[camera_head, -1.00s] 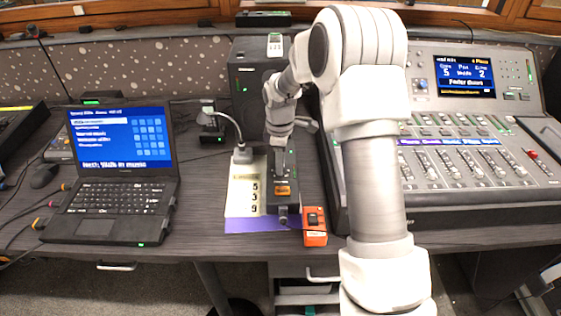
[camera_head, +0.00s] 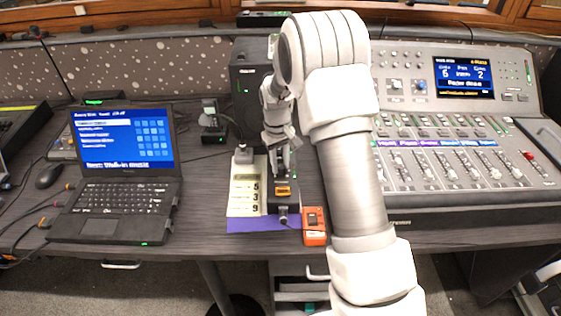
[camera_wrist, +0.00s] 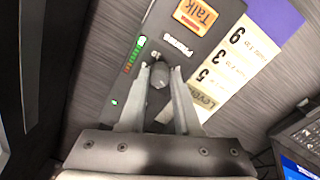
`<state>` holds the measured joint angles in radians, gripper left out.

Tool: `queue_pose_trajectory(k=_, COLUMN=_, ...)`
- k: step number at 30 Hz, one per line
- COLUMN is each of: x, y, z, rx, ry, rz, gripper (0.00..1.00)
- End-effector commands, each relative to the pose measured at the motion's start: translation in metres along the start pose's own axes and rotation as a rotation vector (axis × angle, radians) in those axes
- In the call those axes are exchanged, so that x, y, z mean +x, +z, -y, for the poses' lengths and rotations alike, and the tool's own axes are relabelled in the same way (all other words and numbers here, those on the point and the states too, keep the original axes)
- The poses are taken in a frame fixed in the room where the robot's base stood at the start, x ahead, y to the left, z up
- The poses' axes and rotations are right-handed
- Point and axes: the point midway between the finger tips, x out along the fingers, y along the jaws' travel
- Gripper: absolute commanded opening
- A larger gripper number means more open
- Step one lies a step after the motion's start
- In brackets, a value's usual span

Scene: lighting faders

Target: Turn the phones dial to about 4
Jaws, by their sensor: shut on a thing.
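The phones dial (camera_wrist: 159,77) is a small dark knob on a black box (camera_head: 284,210), beside the white word "Phones" in the wrist view. My gripper (camera_wrist: 160,68) has one finger on each side of the dial and is shut on it. The dial's pointer and its setting cannot be made out. A short row of green to red lights (camera_wrist: 134,58) runs beside it. An orange Talk button (camera_wrist: 195,15) sits further along the box. In the head view my gripper (camera_head: 281,172) comes down over the back of the box and hides the dial.
A pale card (camera_head: 243,200) with the numbers 5, 3 and 9 lies left of the box, on a purple sheet (camera_head: 250,226). An orange device (camera_head: 314,227) is close on the right. A laptop (camera_head: 115,190) stands left, a mixing console (camera_head: 450,160) right.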

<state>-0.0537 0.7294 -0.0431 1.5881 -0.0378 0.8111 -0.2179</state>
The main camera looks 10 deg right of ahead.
Motion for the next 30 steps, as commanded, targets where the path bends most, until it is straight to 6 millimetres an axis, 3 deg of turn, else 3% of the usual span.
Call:
queue_pose_trajectory(k=18, x=-0.0018, y=-0.0014, z=-0.0009, rx=0.553, ry=0.001, rz=0.031, gripper=0.0)
queue_pose_trajectory(k=30, x=-0.0013, y=-0.0021, z=-0.001, rx=0.744, ry=0.0, rz=0.04, gripper=0.0)
